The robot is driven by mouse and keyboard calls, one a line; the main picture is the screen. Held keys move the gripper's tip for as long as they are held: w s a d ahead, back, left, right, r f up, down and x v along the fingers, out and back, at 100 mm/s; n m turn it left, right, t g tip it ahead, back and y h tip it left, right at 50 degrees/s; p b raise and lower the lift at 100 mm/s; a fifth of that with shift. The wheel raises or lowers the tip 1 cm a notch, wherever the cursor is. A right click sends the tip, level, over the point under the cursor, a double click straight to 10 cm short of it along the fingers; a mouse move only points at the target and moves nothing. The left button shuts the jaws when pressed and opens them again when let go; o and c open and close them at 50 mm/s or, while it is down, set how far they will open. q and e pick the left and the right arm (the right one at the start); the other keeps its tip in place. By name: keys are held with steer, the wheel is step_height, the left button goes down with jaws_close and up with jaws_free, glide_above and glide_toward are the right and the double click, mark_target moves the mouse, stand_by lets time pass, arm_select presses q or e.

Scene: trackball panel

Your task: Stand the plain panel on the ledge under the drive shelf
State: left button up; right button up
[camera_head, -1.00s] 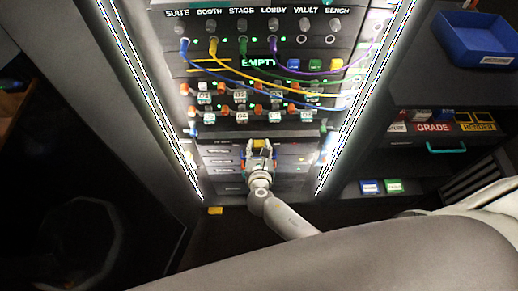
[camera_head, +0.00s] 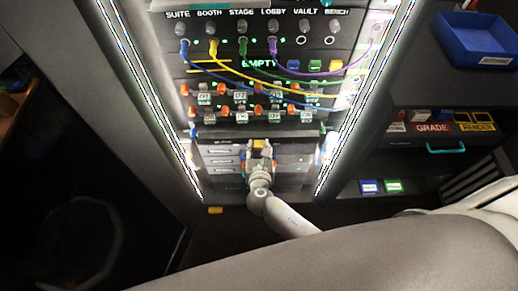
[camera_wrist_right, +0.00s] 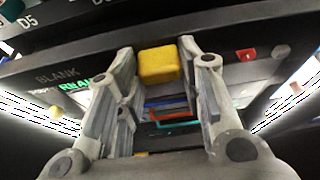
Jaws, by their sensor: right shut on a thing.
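The plain panel (camera_head: 225,134) is a dark strip across the lower part of the lit rack; in the right wrist view its face reads BLANK (camera_wrist_right: 57,76). A yellow knob (camera_wrist_right: 159,66) stands on its front. My right gripper (camera_head: 260,149) is shut on this knob, with a finger on each side of it. The drive shelf (camera_head: 400,143) is at the right, with small red and yellow boxes on it. Below it is the ledge (camera_head: 420,190), carrying a blue block (camera_head: 370,186) and a green block (camera_head: 393,186). My left gripper is not in view.
Blue, yellow, green and purple cables (camera_head: 265,75) hang across the rack above the panel. Grey drawer-like units (camera_head: 222,160) show below it. A teal handle (camera_head: 446,149) juts out under the drive shelf. A blue bin (camera_head: 476,40) sits at the upper right.

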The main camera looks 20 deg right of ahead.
mark_target(259, 138)
steer(key=shift+r, duration=0.1)
steer(key=shift+w+d, duration=0.3)
steer(key=shift+w, duration=0.85)
steer(key=shift+w+d, duration=0.35)
steer(key=shift+w, duration=0.8)
steer(key=shift+w+d, duration=0.3)
steer(key=shift+w, duration=0.85)
steer(key=o, duration=1.3)
steer(key=shift+s, duration=0.15)
steer(key=v, duration=1.1)
steer(key=shift+s+a, duration=0.2)
steer(key=shift+s, duration=0.2)
